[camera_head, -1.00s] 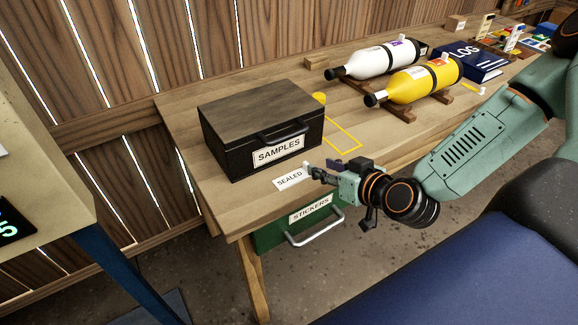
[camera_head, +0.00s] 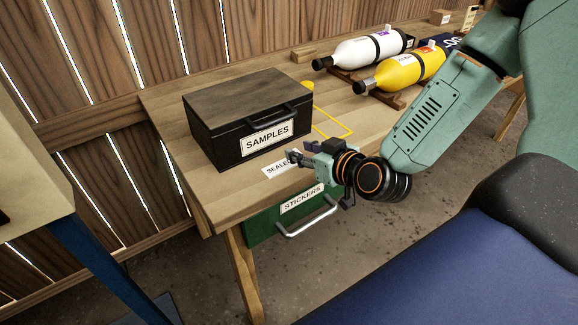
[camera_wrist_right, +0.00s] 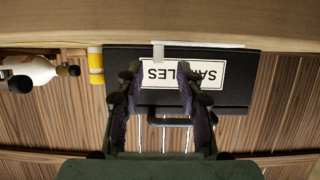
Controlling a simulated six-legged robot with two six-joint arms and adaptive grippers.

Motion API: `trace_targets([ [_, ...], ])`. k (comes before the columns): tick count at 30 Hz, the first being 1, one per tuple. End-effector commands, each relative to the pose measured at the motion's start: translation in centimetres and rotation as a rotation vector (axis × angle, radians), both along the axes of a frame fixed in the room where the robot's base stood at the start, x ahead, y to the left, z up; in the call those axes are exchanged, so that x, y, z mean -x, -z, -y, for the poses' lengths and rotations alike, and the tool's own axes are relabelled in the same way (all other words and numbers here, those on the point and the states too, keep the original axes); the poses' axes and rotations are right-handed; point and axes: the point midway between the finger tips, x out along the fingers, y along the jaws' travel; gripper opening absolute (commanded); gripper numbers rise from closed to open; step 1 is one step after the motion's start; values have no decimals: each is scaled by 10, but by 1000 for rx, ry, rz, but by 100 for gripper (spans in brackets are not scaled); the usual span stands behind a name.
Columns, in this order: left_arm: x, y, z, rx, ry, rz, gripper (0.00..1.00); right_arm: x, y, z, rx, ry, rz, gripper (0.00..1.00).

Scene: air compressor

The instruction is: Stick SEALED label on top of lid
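The SAMPLES box (camera_head: 215,147) is black, with a closed dark wooden lid (camera_head: 248,98), and stands on the bench; it also shows inverted in the right wrist view (camera_wrist_right: 235,92). The white SEALED label (camera_head: 273,170) appears to lie on the bench in front of the box, its right end hidden by my right gripper. My right gripper (camera_head: 298,156) is at that end. In the right wrist view its fingers (camera_wrist_right: 158,74) are spread, with a grey upright tab (camera_wrist_right: 158,52) between them and gaps on both sides. My left gripper is not in view.
A green STICKERS drawer (camera_head: 262,226) with a metal handle hangs under the bench edge (camera_head: 215,210). A yellow outline (camera_head: 335,132) marks the bench right of the box. White (camera_head: 365,52) and yellow (camera_head: 405,70) bottles lie on wooden cradles farther back. The lid top is bare.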

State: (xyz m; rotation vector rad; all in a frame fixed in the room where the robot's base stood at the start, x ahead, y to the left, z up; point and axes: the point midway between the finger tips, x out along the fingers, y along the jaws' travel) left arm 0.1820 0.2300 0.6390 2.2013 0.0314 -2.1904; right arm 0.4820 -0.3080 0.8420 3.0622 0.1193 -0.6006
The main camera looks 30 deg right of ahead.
Motion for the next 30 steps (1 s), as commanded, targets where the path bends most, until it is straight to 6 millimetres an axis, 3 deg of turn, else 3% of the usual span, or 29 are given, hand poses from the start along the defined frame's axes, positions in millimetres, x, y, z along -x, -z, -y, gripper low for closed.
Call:
trace_targets([
  [1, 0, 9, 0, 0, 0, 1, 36, -5, 8, -2, 7, -5, 2, 37],
  [6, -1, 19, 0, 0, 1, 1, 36, -20, 14, -3, 5, -3, 1, 37],
  [18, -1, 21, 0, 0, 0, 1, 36, -28, 14, -3, 0, 1, 1, 37],
  [30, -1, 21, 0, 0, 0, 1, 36, -27, 15, -3, 0, 0, 0, 3],
])
